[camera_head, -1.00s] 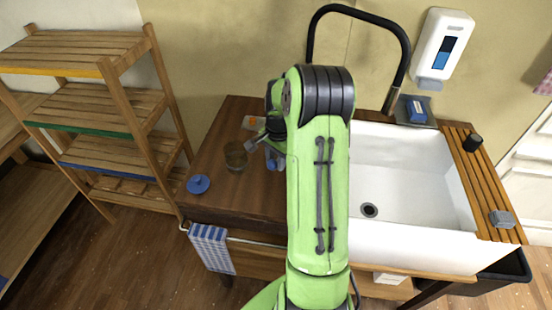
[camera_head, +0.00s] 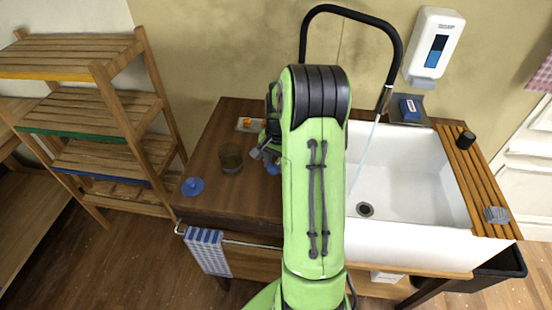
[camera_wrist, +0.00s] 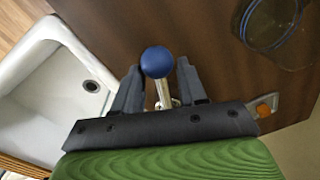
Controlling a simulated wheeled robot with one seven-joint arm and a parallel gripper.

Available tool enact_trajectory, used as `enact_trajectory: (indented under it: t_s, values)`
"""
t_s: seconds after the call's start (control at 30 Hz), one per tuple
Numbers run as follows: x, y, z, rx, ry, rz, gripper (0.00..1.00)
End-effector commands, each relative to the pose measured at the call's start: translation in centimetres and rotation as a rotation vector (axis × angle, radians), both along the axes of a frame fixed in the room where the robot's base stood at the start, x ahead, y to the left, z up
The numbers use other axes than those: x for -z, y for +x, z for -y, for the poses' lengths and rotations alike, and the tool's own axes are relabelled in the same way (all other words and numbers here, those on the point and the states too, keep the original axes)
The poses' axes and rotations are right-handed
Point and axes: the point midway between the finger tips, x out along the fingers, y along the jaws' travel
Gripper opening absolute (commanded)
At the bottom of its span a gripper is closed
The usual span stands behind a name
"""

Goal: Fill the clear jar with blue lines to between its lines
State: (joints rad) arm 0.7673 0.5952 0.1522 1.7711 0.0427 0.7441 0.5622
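The clear jar (camera_head: 231,158) stands upright on the wooden counter, left of my gripper. Its blue lines show as rings in the wrist view (camera_wrist: 272,22), where it is cut off at the top right. I see no water in it, but its level is hard to tell. A metal lever with a blue ball knob (camera_wrist: 157,61) stands between the fingers of my gripper (camera_wrist: 159,75), which are apart with gaps on both sides. In the head view my arm mostly hides my gripper (camera_head: 264,152). A thin stream of water (camera_head: 369,150) runs from the black tap (camera_head: 398,45) into the sink.
The white sink (camera_head: 415,190) is right of my arm. A blue round lid (camera_head: 193,186) lies at the counter's front left. A small tray with an orange item (camera_head: 247,123) is behind the jar. A slatted shelf (camera_head: 100,110) stands at the left.

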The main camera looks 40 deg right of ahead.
Motion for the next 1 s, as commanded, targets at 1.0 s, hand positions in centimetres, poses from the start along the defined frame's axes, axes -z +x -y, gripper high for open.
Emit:
enact_trajectory:
  t_s: [1.0]
  values:
    - [-15.7, -1.0, 0.3, 0.000, -0.001, 0.000, 0.41]
